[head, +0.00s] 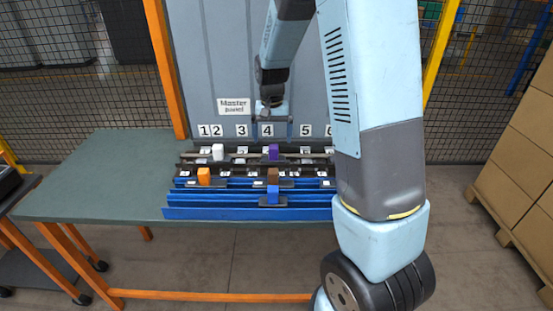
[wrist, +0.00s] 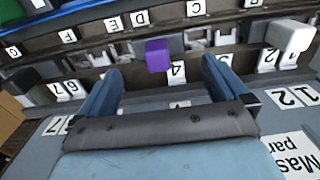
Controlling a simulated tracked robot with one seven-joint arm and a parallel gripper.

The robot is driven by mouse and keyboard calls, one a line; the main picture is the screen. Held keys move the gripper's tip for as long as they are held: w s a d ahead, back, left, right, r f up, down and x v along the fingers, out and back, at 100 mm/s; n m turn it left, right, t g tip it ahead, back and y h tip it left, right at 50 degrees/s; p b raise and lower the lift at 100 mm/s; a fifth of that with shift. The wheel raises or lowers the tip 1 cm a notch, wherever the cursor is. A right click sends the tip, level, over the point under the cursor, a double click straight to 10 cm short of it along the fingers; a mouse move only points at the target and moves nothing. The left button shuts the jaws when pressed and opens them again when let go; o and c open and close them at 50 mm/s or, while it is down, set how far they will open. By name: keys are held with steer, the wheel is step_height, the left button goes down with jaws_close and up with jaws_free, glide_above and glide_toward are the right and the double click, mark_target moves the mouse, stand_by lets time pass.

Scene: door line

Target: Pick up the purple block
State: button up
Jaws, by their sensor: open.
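The purple block (head: 273,152) stands in the back row of the rack, below the number 4 label on the panel. It also shows in the wrist view (wrist: 158,55), near the number 4 tag. My gripper (head: 271,131) is open and empty, above and behind the purple block in the head view. In the wrist view its two blue fingers (wrist: 163,70) are spread wide, and the block appears between and just beyond their tips. A gap seems to remain between fingers and block. My arm hides the right end of the rack in the head view.
A white block (head: 218,152) stands left in the same row. An orange block (head: 204,176) and a brown block (head: 273,176) are in the row in front, with a blue block (head: 273,196) nearer. The grey panel (head: 205,75) rises behind. The green table (head: 110,180) is clear at left.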

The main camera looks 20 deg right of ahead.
mark_target(274, 155)
steer(key=shift+d+f, duration=0.2)
steer(key=shift+f, duration=4.1)
steer(key=c, duration=1)
steer(key=shift+r, duration=0.1)
steer(key=shift+c, duration=0.2)
